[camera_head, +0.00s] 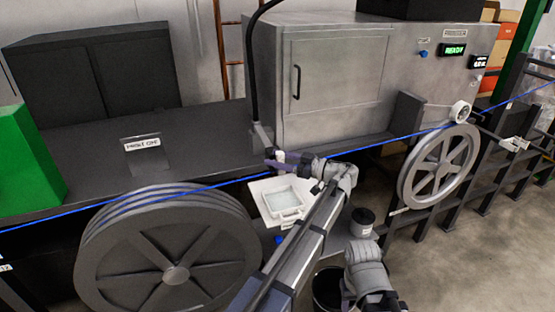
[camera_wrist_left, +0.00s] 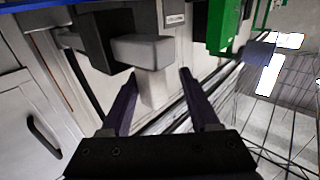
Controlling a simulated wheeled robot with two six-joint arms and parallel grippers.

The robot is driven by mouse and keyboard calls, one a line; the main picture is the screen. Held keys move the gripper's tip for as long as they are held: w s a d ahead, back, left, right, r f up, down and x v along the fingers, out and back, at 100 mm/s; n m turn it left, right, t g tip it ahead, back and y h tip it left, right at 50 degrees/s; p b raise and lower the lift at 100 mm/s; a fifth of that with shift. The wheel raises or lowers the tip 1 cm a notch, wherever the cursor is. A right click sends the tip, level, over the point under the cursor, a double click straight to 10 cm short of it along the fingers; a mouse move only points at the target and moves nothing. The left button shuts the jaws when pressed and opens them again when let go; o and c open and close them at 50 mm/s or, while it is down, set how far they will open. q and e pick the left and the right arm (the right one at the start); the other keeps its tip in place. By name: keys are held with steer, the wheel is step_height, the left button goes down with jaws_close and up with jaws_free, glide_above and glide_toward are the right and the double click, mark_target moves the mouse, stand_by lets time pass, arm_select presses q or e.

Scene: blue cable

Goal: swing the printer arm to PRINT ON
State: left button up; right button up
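The printer arm's grey base (camera_head: 262,137) stands on the dark bench by the steel cabinet, with a black hose rising from it. A small pale block (camera_head: 281,156) is at the blue cable, close to my left gripper (camera_head: 273,160). In the left wrist view my left gripper (camera_wrist_left: 160,98) is open, its dark purple fingers spread on either side of a pale grey grip (camera_wrist_left: 153,90). Gaps show beside the grip; contact is not visible. A dark box (camera_wrist_left: 95,40) adjoins it. The PRINT ON label (camera_head: 142,143) lies on the bench to the left.
The blue cable (camera_head: 207,186) runs past the large dark reel (camera_head: 175,275) to the grey wheel (camera_head: 440,165). The steel cabinet (camera_head: 340,80) has a READY display (camera_head: 454,50). The bench around the label is clear.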

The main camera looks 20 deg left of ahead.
arm_select(q)
steer(key=d, duration=0.7)
steer(key=shift+s+d, duration=0.4)
steer(key=shift+s, duration=0.05)
steer(key=s+f+m+h+b, duration=0.3)
steer(key=s+f+m+h, duration=0.65)
steer(key=s+f, duration=0.7)
steer(key=s+d+f+m+g+h+b, duration=0.1)
steer(key=s+d+f+m+g+h, duration=0.1)
steer(key=s+d+f+m+h, duration=0.5)
steer(key=s+d+f+m, duration=0.3)
steer(key=s+m, duration=0.1)
steer(key=s, duration=0.1)
steer(key=shift+s+d+b, duration=0.15)
steer(key=shift+d+b, duration=0.15)
steer(key=shift+b, duration=0.1)
